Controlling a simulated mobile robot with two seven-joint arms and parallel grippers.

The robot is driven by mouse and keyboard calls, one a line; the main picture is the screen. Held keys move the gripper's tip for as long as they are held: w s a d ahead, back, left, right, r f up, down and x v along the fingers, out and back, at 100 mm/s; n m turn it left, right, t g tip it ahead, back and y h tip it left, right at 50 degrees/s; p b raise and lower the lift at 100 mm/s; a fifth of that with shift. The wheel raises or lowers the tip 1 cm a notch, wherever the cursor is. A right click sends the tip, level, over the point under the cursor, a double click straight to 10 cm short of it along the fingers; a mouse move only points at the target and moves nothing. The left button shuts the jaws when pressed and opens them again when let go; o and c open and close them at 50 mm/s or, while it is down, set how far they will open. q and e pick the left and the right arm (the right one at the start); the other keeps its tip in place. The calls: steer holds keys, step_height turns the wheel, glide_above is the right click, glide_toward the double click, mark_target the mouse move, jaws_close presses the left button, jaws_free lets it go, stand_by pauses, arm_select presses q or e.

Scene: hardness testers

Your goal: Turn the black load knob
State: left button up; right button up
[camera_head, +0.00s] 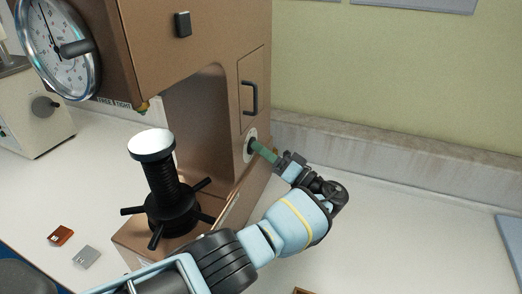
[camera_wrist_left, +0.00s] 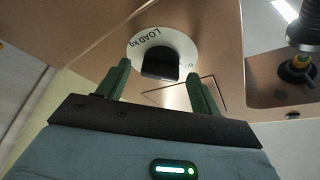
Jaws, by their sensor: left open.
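The black load knob (camera_wrist_left: 160,64) shows in the left wrist view, on a white round dial plate (camera_wrist_left: 146,42) marked "LOAD kg". The plate is on the brown hardness tester (camera_head: 185,50). In the head view the dial plate (camera_head: 249,135) is on the tester's side, and my fingers partly hide the knob. My left gripper (camera_wrist_left: 157,88) is open, its green fingers pointing at the knob, one toward each side of it. The knob appears between or just beyond the fingertips; I cannot tell whether they touch it. In the head view the left gripper (camera_head: 260,150) is close to the plate.
A black handle (camera_head: 251,98) is above the dial plate. A spoked black screw column (camera_head: 170,195) with a pale round top stands at the tester's front. An orange block (camera_head: 60,236) and a grey block (camera_head: 86,256) lie at left. The white table right of my arm is mostly clear.

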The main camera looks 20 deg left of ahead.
steer(key=shift+w, duration=0.35)
arm_select(q)
steer(key=c, duration=1)
steer(key=shift+r, duration=0.1)
arm_select(e)
steer(key=shift+r, duration=0.15)
steer(key=shift+r, duration=0.1)
arm_select(q)
steer(key=shift+s+r+m+t+h+p, duration=0.15)
steer(key=shift+m+h+p, duration=0.5)
steer(key=shift+m, duration=0.9)
steer(key=shift+w+r+m+t+h+p, duration=0.1)
steer(key=shift+m+h+p, duration=0.55)
steer(key=shift+m, duration=0.95)
steer(key=shift+s+r+m+t+h+p, duration=0.15)
steer(key=shift+m+h+p, duration=0.5)
steer(key=shift+m, duration=0.9)
arm_select(e)
steer(key=w+r+t, duration=0.1)
steer(key=w+r, duration=0.2)
steer(key=r, duration=0.2)
steer(key=shift+w+d, duration=0.2)
steer(key=shift+w, duration=0.05)
